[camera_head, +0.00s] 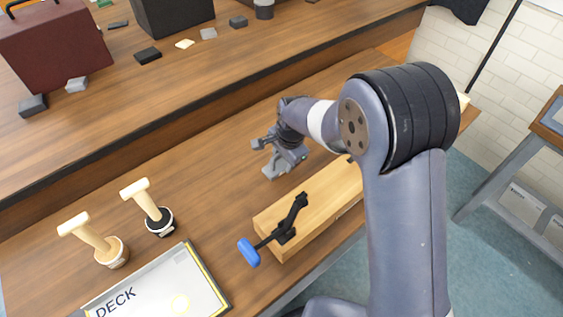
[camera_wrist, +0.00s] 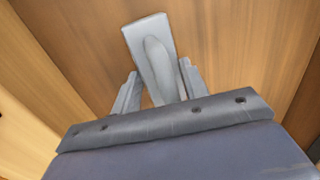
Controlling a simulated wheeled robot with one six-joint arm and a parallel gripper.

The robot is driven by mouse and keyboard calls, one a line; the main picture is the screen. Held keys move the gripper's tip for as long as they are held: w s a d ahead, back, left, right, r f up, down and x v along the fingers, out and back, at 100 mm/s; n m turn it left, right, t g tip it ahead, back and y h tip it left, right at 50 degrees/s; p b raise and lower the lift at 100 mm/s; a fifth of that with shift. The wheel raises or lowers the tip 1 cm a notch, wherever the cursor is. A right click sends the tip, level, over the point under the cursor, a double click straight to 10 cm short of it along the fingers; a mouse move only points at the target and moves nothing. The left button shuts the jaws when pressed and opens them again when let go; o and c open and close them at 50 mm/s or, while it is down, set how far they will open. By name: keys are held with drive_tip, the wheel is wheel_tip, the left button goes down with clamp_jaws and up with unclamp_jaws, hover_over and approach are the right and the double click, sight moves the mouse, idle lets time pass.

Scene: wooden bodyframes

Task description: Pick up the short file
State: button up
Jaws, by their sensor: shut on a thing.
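My gripper (camera_wrist: 155,88) is shut on a grey, flat-ended piece, which looks like the short file (camera_wrist: 148,45). Its broad end points away from the palm, and a rounded raised ridge runs along it. In the camera_head view my gripper (camera_head: 286,158) points down over the wooden bench, to the left of the far end of a wooden block. The grey piece (camera_head: 274,171) shows only small there, at the fingertips. I cannot tell whether it touches the bench.
A wooden block (camera_head: 325,205) with a black, blue-handled clamp (camera_head: 250,253) lies close to my gripper. Two wooden-handled stamps (camera_head: 155,210) and a DECK board (camera_head: 165,285) are at lower left. A raised shelf (camera_head: 150,105) behind holds a dark red case (camera_head: 55,50).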

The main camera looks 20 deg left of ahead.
drive_tip(key=shift+r, duration=0.1)
wheel_tip(320, 180, up, 10)
drive_tip(key=shift+f, duration=0.1)
idle(0.3)
